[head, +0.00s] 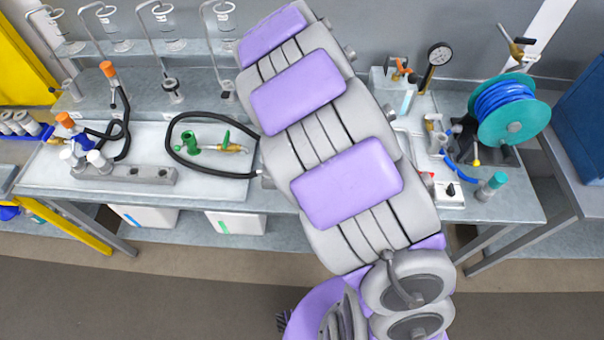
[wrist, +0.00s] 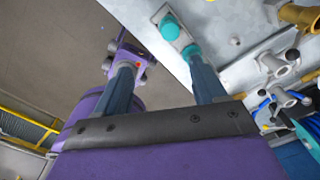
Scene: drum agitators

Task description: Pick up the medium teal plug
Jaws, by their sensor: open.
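The medium teal plug (head: 497,181) is a small teal cap on a grey cylinder, near the right front edge of the grey bench. In the wrist view a teal plug (wrist: 170,29) shows its round end and collar, just beyond the tip of my right finger. My gripper (wrist: 157,58) is open, with two dark blue fingers set wide apart and nothing between them. The right fingertip overlaps the grey mount near the plug in the picture; I cannot tell whether they touch. In the head view my arm crosses the bench and my fingers are not visible.
A teal reel with blue hose (head: 513,112) stands behind the plug. A pressure gauge (head: 438,55) and brass fittings sit to its left. In the wrist view, silver valve handles (wrist: 285,66) lie right of my fingers. Floor is open in front of the bench.

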